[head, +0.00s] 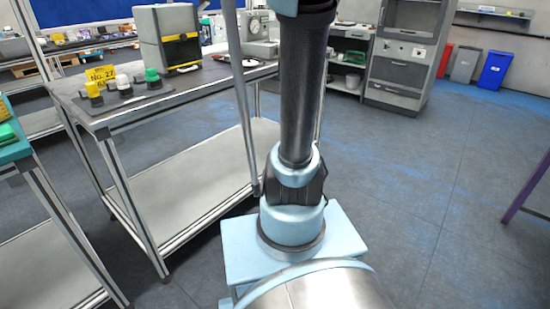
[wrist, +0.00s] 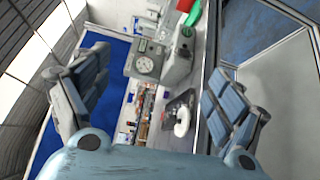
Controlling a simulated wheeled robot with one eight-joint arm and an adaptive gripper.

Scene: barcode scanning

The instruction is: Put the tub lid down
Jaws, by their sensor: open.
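I cannot make out a tub lid in either view. My gripper (wrist: 157,68) shows in the wrist view, its two padded fingers wide apart with nothing held between them. In the head view my arm rises out of the top of the picture, so the gripper is out of sight there. The nearer workbench (head: 205,103) carries a dark mat with small containers: one yellow-capped (head: 93,91), one white-capped (head: 123,84) and one green-capped (head: 152,77).
A grey machine with a yellow-framed front (head: 168,38) stands on the workbench, beside a yellow number sign (head: 100,74). Red, grey and blue bins (head: 494,70) stand at the back right. The floor right of my base is clear.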

